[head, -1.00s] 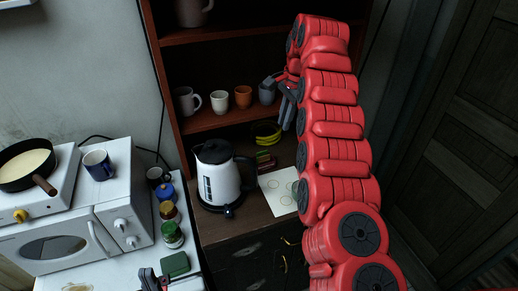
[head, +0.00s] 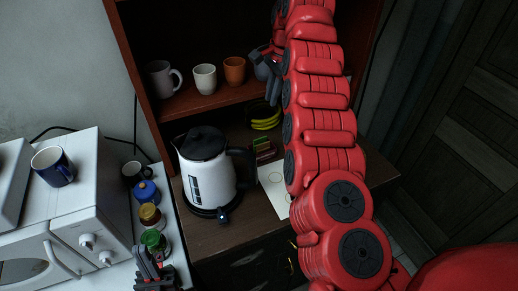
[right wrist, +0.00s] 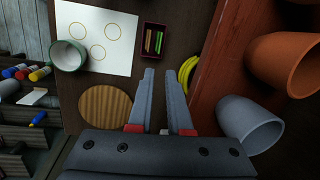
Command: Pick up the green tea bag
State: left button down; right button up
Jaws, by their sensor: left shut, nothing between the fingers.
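The tea bags stand in a small dark box (right wrist: 145,52) on the brown counter. The green tea bag (right wrist: 150,41) is beside a reddish-brown one in the right wrist view. The box (head: 263,149) also shows in the head view, right of the kettle. My right gripper (right wrist: 158,78) is empty, its fingertips apart and pointing toward the box, not touching it. In the head view, my right gripper (head: 268,83) is by the shelf edge, above the counter. My left gripper (head: 152,256) is shut and empty at the lower left, beside the green-lidded jar (head: 153,239).
A white kettle (head: 207,175) stands left of the box. Yellow bananas (right wrist: 186,72) lie close to my right fingers. Mugs, including an orange one (right wrist: 287,62) and a grey one (right wrist: 248,122), stand on the shelf. A paper sheet (right wrist: 95,35) and wooden disc (right wrist: 104,107) lie on the counter.

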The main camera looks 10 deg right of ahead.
jog(key=p, duration=0.5)
send_over(260, 139)
jog(key=d, duration=0.1)
notch_tip(260, 139, down, 11)
jog(key=f+p, duration=0.2)
jog(key=f, duration=0.1)
jog(key=f+p, duration=0.1)
jog(key=p, duration=0.1)
jog(key=shift+a+f, duration=0.25)
jog(key=shift+f, duration=0.15)
jog(key=shift+a+f, duration=0.1)
jog(key=shift+f, duration=0.25)
grip_shut()
